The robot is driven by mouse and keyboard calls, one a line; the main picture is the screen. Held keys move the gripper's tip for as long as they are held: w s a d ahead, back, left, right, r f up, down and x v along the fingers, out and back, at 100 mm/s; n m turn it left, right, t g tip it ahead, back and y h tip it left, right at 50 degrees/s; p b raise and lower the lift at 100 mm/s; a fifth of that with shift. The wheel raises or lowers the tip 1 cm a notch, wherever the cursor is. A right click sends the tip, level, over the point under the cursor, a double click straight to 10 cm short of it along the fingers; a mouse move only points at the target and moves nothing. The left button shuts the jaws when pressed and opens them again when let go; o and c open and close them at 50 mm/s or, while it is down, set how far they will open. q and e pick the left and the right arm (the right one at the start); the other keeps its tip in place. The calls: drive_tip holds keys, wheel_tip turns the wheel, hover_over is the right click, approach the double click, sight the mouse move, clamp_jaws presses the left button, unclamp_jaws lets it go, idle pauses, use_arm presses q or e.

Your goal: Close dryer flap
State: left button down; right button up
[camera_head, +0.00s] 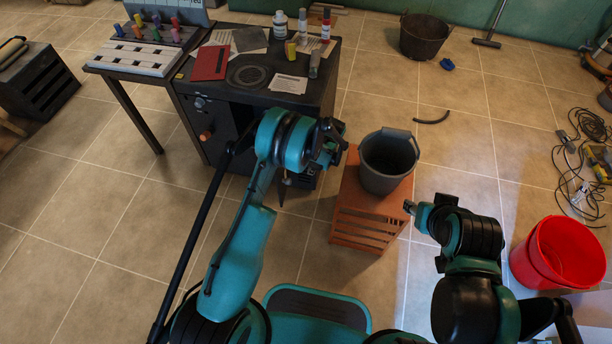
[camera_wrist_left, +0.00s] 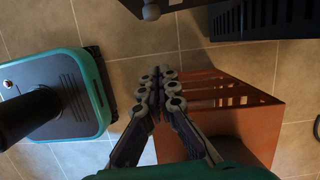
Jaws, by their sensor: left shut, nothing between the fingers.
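The dryer appears to be the dark cabinet (camera_head: 222,128) left of centre, with a round knob and an orange knob on its front. My left arm hides much of its front, so I cannot clearly see how its flap stands. In the left wrist view, a dark slatted panel (camera_wrist_left: 285,18) at the top right may be part of it. My left gripper (camera_head: 331,143) is in front of the cabinet's right side; in the wrist view its fingers (camera_wrist_left: 157,88) are together and empty. My right gripper (camera_head: 411,207) is right of the orange crate; its fingers are too small to read.
A red bucket (camera_head: 557,252) and cables (camera_head: 588,150) lie right. Bottles and cards cover the cabinet top. Open tiled floor lies left.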

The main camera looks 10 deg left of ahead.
use_arm(q)
drive_tip(key=a+f+b, duration=0.5)
drive_tip(key=a+f, duration=0.1)
drive_tip(key=f, duration=0.3)
drive_tip(key=shift+a, duration=0.2)
drive_tip(key=shift+s, duration=0.1)
